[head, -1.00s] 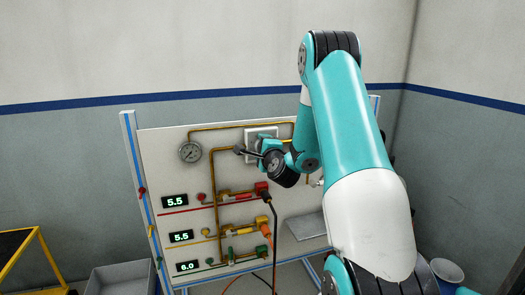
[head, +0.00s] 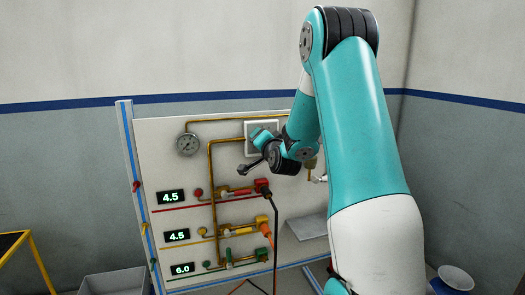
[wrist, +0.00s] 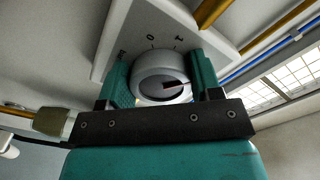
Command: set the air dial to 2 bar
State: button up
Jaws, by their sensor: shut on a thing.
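The air dial (wrist: 160,80) is a round pale knob with a dark red mark pointing to the right in the wrist view. It sits on a white plate (wrist: 115,45) with small dark markings above the knob; one is cut off by the finger. My gripper (wrist: 162,83) is shut on the dial, with a teal finger on each side. In the head view the plate (head: 250,127) shows at the board's upper middle, and my gripper (head: 262,137) hides the dial.
A round gauge (head: 188,144) is at the board's upper left; its needle is too small to read. Brass pipes, valves and hanging hoses (head: 275,235) lie below my wrist. A grey shelf (head: 308,227) juts out at the right. A yellow frame (head: 38,262) stands lower left.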

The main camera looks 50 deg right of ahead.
jog(key=shift+f+n+b, duration=0.25)
jog(key=shift+n+b, duration=0.95)
jog(key=o, duration=0.9)
jog(key=shift+r, duration=0.15)
jog(key=shift+s, duration=0.1)
jog(key=shift+b+v, duration=5.25)
jog(key=shift+v, duration=3.4)
